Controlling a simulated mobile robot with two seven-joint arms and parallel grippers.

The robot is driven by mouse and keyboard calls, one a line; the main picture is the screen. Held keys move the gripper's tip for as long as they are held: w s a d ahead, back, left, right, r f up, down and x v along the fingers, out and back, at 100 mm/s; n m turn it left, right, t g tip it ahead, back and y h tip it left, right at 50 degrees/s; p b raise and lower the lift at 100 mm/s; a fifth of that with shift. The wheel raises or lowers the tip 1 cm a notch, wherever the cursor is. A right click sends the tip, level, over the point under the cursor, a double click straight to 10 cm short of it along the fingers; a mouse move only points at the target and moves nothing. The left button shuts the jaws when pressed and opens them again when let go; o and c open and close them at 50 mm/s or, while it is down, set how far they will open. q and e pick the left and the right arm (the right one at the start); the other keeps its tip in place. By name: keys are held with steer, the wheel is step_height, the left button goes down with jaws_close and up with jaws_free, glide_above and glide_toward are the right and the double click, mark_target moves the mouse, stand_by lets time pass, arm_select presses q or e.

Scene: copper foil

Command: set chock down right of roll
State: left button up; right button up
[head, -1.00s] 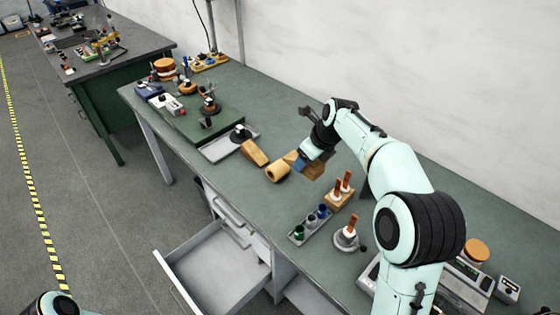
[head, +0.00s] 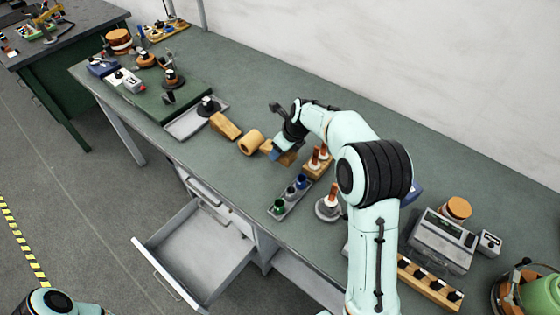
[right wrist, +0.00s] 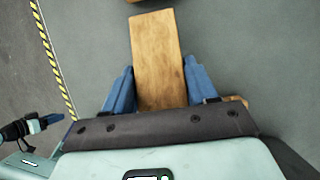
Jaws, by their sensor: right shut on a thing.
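My right gripper (head: 281,150) is shut on a wooden chock (head: 287,158), just right of the roll (head: 250,142) on the green bench. In the right wrist view the chock (right wrist: 158,60) is a long tan block between the two blue fingers (right wrist: 158,92). I cannot tell whether its underside touches the bench. The roll is a tan cylinder lying on its side; another wooden wedge (head: 225,126) lies to its left. In the right wrist view, what looks like my left gripper (right wrist: 50,120) shows at the left edge; its jaws are unclear.
A wooden stand with copper-coloured pegs (head: 318,166) is close to the right of the chock. A grey tray of small bottles (head: 280,211) and a round peg base (head: 327,210) are nearer the front. A drawer (head: 205,265) hangs open below. Bare bench lies behind.

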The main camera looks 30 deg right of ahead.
mark_target(281, 167)
step_height(281, 167, down, 6)
steer(key=shift+r+b, duration=0.1)
steer(key=shift+b, duration=0.35)
arm_select(q)
steer(key=shift+s+f, duration=0.45)
steer(key=shift+f, duration=0.15)
arm_select(e)
steer(key=o, duration=1.2)
